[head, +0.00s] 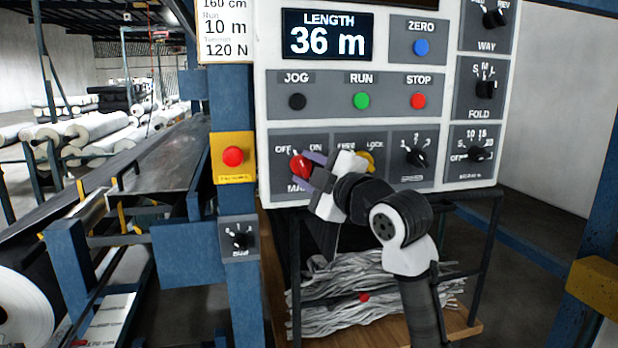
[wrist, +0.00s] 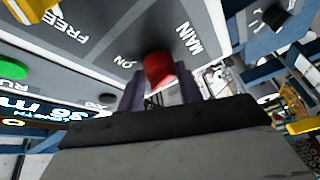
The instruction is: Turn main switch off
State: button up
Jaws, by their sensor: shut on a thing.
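The red MAIN switch knob (head: 299,167) is at the lower left of the white control panel, under the labels OFF and ON. My gripper (head: 306,171) reaches it from the lower right, with one purple finger on each side. In the wrist view the red knob (wrist: 159,68) sits between the two finger tips of my gripper (wrist: 161,92), which is shut on it. The ON and MAIN labels show beside it there. The fingers partly cover the knob, and I cannot tell for sure which label it points to.
The yellow FREE/LOCK knob (head: 367,161) is just right of my gripper, partly hidden by it. Black JOG (head: 297,101), green RUN (head: 361,100) and red STOP (head: 418,100) buttons sit above. A red button on a yellow box (head: 233,156) is at left. The display (head: 327,36) reads 36 m.

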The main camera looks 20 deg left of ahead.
jog(key=n, duration=0.2)
jog(key=n+g+h, duration=0.1)
jog(key=n, duration=0.1)
jog(key=shift+r+h, duration=0.15)
jog(key=shift+h, duration=0.15)
jog(key=shift+n, duration=0.4)
jog(key=o, duration=1)
jog(key=b+v, duration=0.1)
jog(key=v, duration=1.2)
jog(key=shift+s+d+r+b, duration=0.15)
jog(key=shift+s+d+b, duration=0.1)
jog(key=shift+b, duration=0.15)
